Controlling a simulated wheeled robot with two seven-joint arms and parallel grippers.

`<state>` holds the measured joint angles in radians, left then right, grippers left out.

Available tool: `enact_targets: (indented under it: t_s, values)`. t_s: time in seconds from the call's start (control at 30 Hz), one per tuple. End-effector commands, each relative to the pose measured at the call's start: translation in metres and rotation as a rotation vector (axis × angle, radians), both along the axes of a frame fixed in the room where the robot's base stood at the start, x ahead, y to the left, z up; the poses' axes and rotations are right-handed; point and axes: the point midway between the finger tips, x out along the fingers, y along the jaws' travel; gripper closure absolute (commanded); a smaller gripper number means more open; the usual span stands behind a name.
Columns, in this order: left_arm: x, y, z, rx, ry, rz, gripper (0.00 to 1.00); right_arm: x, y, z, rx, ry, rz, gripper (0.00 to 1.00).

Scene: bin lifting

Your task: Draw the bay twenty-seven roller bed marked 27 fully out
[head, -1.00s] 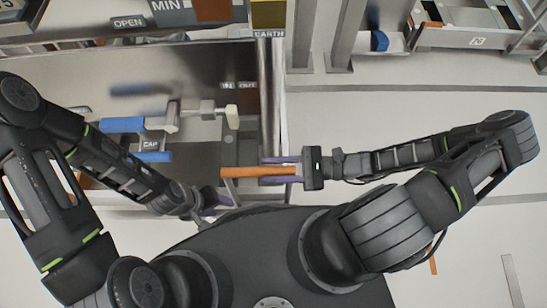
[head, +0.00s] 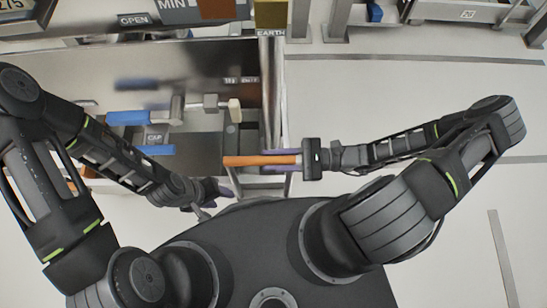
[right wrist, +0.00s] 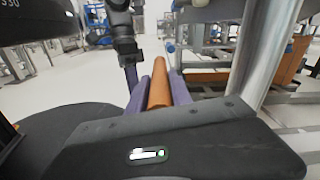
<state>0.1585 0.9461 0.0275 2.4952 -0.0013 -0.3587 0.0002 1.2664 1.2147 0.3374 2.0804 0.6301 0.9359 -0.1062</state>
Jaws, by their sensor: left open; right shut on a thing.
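My right gripper (head: 268,160) is shut on an orange bar handle (head: 240,161), with its purple fingers on either side. The handle lies crosswise at the near right corner of a grey metal bay (head: 205,60). In the right wrist view the orange handle (right wrist: 159,88) runs forward between the purple fingers (right wrist: 160,95). My left gripper (head: 215,190) is open and empty, low and left of the handle. I cannot read a 27 mark, and my left arm hides part of the bay's near side.
Blue-handled fittings (head: 126,117) and a pale-tipped lever (head: 235,110) are in the bay. A yellow block (head: 270,14) stands above the EARTH label. A rack (head: 468,14) stands at the far right. The floor (head: 400,95) between is clear.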

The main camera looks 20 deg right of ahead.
Motion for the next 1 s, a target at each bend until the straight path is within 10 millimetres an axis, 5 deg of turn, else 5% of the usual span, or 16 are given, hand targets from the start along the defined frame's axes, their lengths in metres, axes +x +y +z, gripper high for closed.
enact_targets:
  t_s: [0.2,0.23,0.47,0.77,1.0]
  values:
    - [0.000,0.000,-0.001,0.000,0.000,0.000,0.53,-0.008,0.004,-0.004,-0.001,0.012,0.015,1.00]
    - [0.000,0.000,-0.001,0.000,0.000,0.000,0.53,-0.008,0.004,-0.004,-0.001,0.012,0.015,0.73]
    - [0.000,0.000,-0.001,0.000,0.000,0.000,0.53,-0.007,0.003,-0.003,-0.001,0.009,0.011,0.54]
    - [0.000,0.000,0.000,0.000,0.000,0.000,0.53,-0.005,0.000,-0.002,-0.003,0.007,0.007,0.53]
    - [0.000,0.000,0.002,0.000,0.000,0.000,0.53,-0.011,-0.023,-0.002,-0.005,0.007,0.007,0.53]
